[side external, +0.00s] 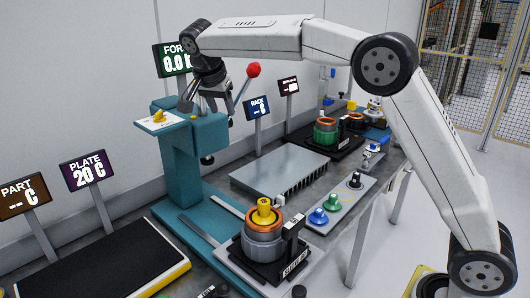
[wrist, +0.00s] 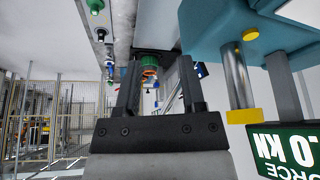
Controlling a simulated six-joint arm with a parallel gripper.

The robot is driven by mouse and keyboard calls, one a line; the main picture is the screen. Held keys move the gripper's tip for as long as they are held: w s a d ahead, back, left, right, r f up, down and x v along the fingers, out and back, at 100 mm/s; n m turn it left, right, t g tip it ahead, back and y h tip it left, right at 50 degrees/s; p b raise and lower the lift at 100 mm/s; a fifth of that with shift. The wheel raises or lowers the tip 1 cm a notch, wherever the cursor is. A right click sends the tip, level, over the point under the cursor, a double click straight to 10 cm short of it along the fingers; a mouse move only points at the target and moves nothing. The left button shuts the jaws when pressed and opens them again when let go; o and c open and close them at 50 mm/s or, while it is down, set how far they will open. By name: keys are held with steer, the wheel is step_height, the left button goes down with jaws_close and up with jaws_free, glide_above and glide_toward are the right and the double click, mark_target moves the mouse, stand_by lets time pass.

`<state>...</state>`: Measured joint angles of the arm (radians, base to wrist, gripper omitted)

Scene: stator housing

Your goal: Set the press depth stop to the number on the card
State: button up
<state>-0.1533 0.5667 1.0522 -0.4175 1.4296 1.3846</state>
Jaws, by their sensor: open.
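The teal press (side external: 180,160) stands at the back left of the bench. A white plate (side external: 150,126) with a yellow knob-like piece (side external: 159,115) on it sticks out at the left of its head; any marks on it are too small to read. I cannot make out a card with a number, nor tell for sure which part is the depth stop. My gripper (side external: 207,108) is at the top of the press head, right of the white plate. In the wrist view, my gripper (wrist: 160,75) has its two black fingers apart, with nothing seen between them.
A red-balled lever (side external: 253,70) rises close to the right of my gripper. The force display (side external: 175,62) stands behind it. A yellow-topped stator housing (side external: 264,232) sits on a black fixture in front. A grey finned plate (side external: 279,168) lies mid-bench.

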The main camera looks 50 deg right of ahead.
steer(key=w+a+r+n+t+h, duration=0.2)
steer(key=w+a+r+t+h, duration=0.15)
steer(key=a, duration=0.45)
steer(key=w+a+r+n+t+h, duration=0.2)
steer(key=w+a+r+t, duration=0.15)
steer(key=a, duration=0.55)
glide_toward(157, 113)
steer(key=shift+w+d+f, duration=0.25)
steer(key=shift+d, duration=0.05)
steer(key=shift+x, duration=3.95)
steer(key=shift+r, duration=0.1)
jaws_close()
